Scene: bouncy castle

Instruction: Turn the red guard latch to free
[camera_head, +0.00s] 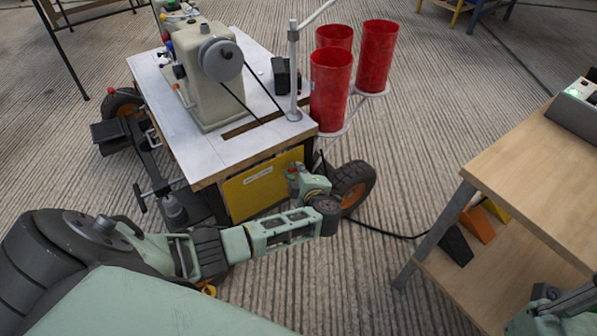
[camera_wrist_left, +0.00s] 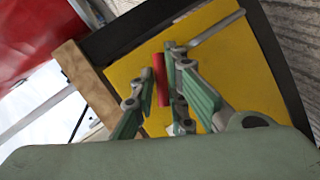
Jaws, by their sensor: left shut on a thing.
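The red latch (camera_wrist_left: 161,80) is a short red bar in front of the yellow guard panel (camera_wrist_left: 205,45) in the left wrist view. My left gripper (camera_wrist_left: 165,75) has its green fingers on both sides of the bar and is shut on it. In the head view the yellow panel (camera_head: 262,187) hangs under the front edge of the sewing table, with my left gripper (camera_head: 296,175) at its right part. The latch is mostly hidden by the gripper there. My right gripper is not in view; only part of my right arm shows at the bottom right.
A sewing machine (camera_head: 210,75) stands on the white wheeled table (camera_head: 175,110). Several red cylinders (camera_head: 328,90) stand on a rack at its right. A black wheel (camera_head: 352,185) is close right of my gripper. A wooden workbench (camera_head: 540,170) stands at the right, with open floor between.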

